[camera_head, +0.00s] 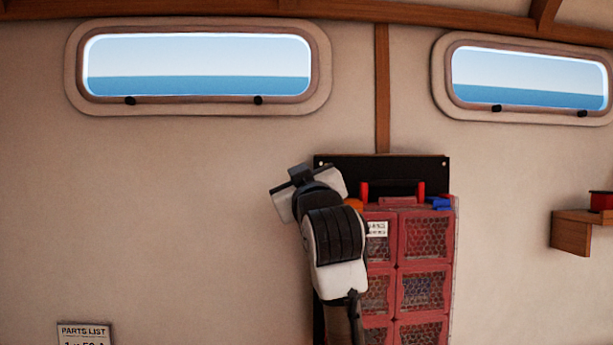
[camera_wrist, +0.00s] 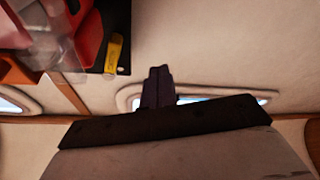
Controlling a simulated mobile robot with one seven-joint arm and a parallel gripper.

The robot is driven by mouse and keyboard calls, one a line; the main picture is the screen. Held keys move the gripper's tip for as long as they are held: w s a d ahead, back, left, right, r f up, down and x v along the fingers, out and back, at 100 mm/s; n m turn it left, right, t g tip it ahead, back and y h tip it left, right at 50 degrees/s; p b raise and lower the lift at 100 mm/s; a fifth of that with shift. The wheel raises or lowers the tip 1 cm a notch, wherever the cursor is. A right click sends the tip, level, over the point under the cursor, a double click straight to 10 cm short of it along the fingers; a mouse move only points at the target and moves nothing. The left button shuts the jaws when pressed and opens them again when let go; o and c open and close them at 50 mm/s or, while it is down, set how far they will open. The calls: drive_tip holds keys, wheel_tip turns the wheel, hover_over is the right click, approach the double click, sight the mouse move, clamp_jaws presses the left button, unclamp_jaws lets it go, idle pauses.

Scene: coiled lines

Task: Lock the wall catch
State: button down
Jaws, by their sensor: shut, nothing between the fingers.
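A red case with mesh-front compartments (camera_head: 424,291) hangs on the wall against a black backing plate (camera_head: 383,162). An orange piece (camera_head: 354,203) at its top left is partly hidden by my arm, and a blue piece (camera_head: 440,203) sits at its top right. I cannot tell for sure which piece is the wall catch. In the wrist view, a yellow tab (camera_wrist: 114,54) lies along the black plate's edge (camera_wrist: 119,20), next to red parts. My gripper (camera_wrist: 160,72) is shut and empty, apart from the yellow tab. In the head view my gripper (camera_head: 299,174) is left of the plate.
Two long windows (camera_head: 200,104) are set high in the cream wall. A wooden shelf (camera_head: 571,232) with a red object (camera_head: 601,201) juts out at the right. A parts-list sign (camera_head: 85,332) is at the lower left.

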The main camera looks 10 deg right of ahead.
drive_tip(key=s+d+b, duration=0.2)
drive_tip(key=s+b, duration=0.2)
drive_tip(key=s, duration=0.5)
drive_tip(key=shift+s+d+f, duration=0.25)
drive_tip(key=shift+d+f, duration=0.1)
